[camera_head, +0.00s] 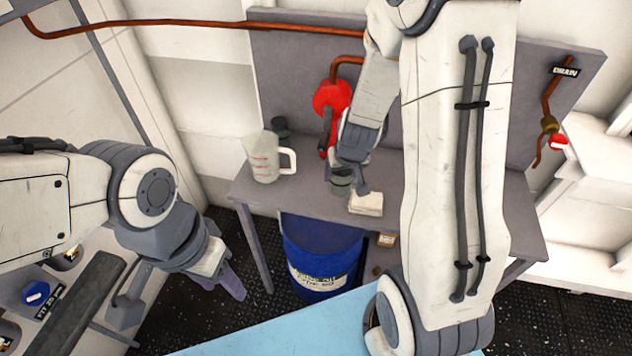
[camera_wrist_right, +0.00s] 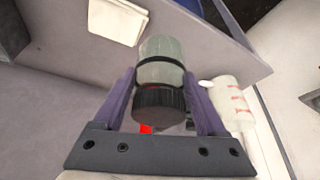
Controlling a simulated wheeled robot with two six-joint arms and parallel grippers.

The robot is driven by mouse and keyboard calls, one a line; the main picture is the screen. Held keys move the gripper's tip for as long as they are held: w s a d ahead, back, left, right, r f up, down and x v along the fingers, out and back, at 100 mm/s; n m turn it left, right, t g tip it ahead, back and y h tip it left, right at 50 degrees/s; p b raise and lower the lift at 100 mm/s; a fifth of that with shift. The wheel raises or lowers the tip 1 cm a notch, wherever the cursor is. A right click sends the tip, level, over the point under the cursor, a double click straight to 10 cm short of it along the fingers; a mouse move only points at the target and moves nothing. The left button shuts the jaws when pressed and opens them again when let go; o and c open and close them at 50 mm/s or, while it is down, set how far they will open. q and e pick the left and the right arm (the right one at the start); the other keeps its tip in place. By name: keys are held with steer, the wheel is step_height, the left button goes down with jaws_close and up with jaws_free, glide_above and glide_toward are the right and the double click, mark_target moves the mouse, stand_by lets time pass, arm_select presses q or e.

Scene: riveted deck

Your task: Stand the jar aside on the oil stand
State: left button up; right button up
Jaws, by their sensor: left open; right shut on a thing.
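The jar (camera_wrist_right: 161,70), greenish-grey and clear with a dark band and a ribbed black lid (camera_wrist_right: 158,108), is between the fingers of my right gripper (camera_wrist_right: 152,100), which is shut on it. In the head view the jar (camera_head: 341,184) shows below my right gripper (camera_head: 343,168), over the front part of the grey bench (camera_head: 310,196). I cannot tell whether its base touches the bench. My left gripper (camera_head: 232,285) is open and empty, left of the bench and lower. No surface is readable as the oil stand.
A white measuring jug (camera_head: 264,160) stands at the bench's left, with a dark cup (camera_head: 281,127) behind it. A pale block (camera_head: 366,203) lies right of the jar. A red round part (camera_head: 332,97) hangs from a copper pipe. A blue drum (camera_head: 322,255) stands below.

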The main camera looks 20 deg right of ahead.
steer(key=shift+w+a+f+b, duration=0.15)
steer(key=shift+w+a+f, duration=0.5)
steer(key=shift+w+f, duration=0.6)
steer(key=shift+w+a+f+b, duration=0.15)
steer(key=shift+w+a+f, duration=0.6)
steer(key=shift+f, duration=0.85)
steer(key=shift+w+a+f+b, duration=0.15)
steer(key=shift+w+a+f, duration=0.45)
steer(key=shift+w+f, duration=0.65)
steer(key=shift+s+f, duration=0.15)
